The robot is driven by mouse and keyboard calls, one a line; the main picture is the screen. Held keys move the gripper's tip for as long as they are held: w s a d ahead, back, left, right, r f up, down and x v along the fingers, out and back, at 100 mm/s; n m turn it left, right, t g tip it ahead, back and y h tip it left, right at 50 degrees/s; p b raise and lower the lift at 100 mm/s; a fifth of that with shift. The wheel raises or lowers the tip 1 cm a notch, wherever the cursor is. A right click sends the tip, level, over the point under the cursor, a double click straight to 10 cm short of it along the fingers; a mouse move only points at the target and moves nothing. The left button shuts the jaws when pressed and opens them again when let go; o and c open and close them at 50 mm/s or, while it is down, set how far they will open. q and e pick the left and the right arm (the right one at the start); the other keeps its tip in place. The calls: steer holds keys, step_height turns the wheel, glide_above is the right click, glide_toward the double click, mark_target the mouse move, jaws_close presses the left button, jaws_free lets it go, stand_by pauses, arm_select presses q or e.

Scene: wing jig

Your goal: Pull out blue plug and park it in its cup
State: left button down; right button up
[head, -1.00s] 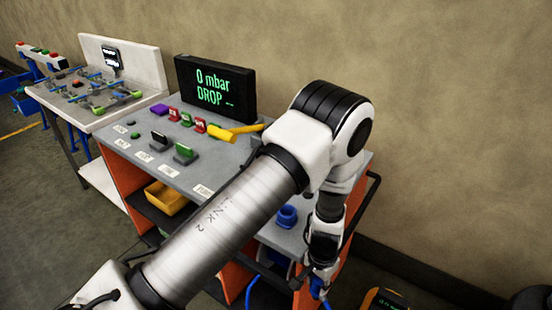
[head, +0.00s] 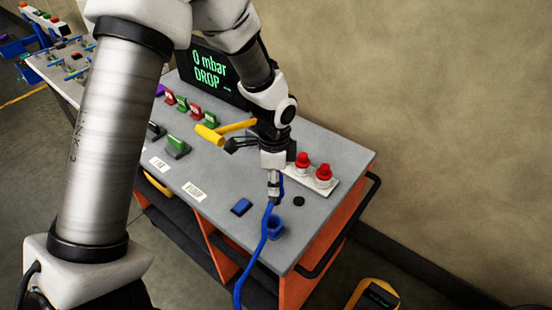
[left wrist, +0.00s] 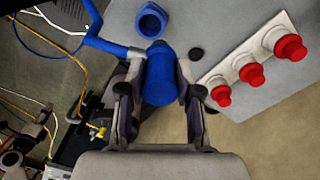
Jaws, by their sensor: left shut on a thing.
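My left gripper (head: 274,190) is shut on the blue plug (left wrist: 160,80), which sits between the two fingers in the left wrist view. A blue hose (head: 264,245) runs from the plug down past the console's front edge; it also shows at the left in the left wrist view (left wrist: 112,45). The blue cup (head: 276,229) stands open and empty-looking on the grey console top, below the gripper in the head view. In the left wrist view the cup (left wrist: 151,20) lies just beyond the plug, apart from it. My right gripper is not in view.
Red buttons (head: 323,175) on a white plate stand close right of the gripper. A yellow-handled lever (head: 208,134), a green switch (head: 177,146) and a display reading "0 mbar DROP" (head: 210,70) are left and behind. A blue square (head: 241,207) lies left of the cup.

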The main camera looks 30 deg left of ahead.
mark_target(273, 203)
arm_select(q)
steer(key=shift+w+f, duration=0.1)
steer(key=shift+f, duration=0.05)
steer(key=f+b, duration=0.1)
steer(key=b, duration=0.1)
steer(key=s+f+b, duration=0.1)
steer(key=f+b, duration=0.1)
steer(key=s+d+f+b, duration=0.1)
steer(key=f+b, duration=0.1)
steer(key=shift+s+f, duration=0.15)
steer(key=shift+s, duration=0.1)
steer(key=shift+a+f, duration=0.25)
steer(key=shift+a, duration=0.05)
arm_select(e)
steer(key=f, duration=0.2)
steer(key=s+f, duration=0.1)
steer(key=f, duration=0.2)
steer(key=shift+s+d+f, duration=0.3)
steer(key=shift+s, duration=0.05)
arm_select(q)
steer(key=shift+f, duration=0.1)
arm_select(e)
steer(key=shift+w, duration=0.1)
arm_select(q)
steer(key=shift+f, duration=0.1)
